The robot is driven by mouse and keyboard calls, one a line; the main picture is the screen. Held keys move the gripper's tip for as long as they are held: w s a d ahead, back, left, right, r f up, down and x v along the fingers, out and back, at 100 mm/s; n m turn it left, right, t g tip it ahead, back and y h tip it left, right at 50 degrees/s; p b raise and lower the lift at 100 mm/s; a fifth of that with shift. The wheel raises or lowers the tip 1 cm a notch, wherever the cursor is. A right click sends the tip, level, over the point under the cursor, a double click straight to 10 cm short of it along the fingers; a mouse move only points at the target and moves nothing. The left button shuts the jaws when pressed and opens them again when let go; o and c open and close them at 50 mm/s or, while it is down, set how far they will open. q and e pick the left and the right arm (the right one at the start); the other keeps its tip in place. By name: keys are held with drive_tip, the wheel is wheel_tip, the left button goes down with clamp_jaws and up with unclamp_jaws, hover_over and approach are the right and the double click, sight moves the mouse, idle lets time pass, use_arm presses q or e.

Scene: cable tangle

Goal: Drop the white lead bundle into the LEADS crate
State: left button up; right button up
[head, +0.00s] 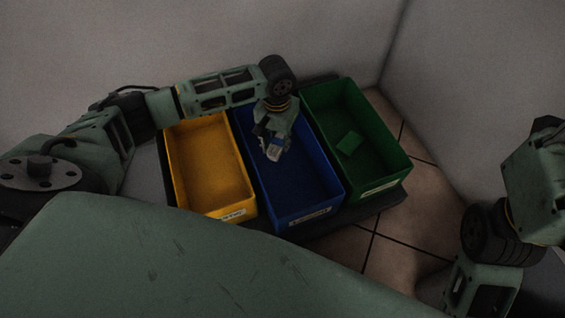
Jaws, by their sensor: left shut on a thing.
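My left gripper (273,150) reaches down over the blue crate (318,193), with its jaws inside the outline of that crate's opening. It is shut on a small pale thing that looks like the white lead bundle (274,154), mostly hidden by the fingers. I cannot tell how far above the crate floor it is. The blue crate has a white label on its front whose words are too blurred to read surely. My right arm shows at the right edge, but its gripper is not in view.
A yellow crate (221,210) stands left of the blue one and looks empty. A green crate (386,178) stands right of it, with a small green block (349,142) inside. All three sit on a dark base (389,206). Walls rise behind; tiled floor lies to the right.

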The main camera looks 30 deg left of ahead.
use_arm(q)
drive_tip(key=o, duration=1.3)
wheel_tip(320, 180, up, 12)
drive_tip(key=shift+d, duration=0.1)
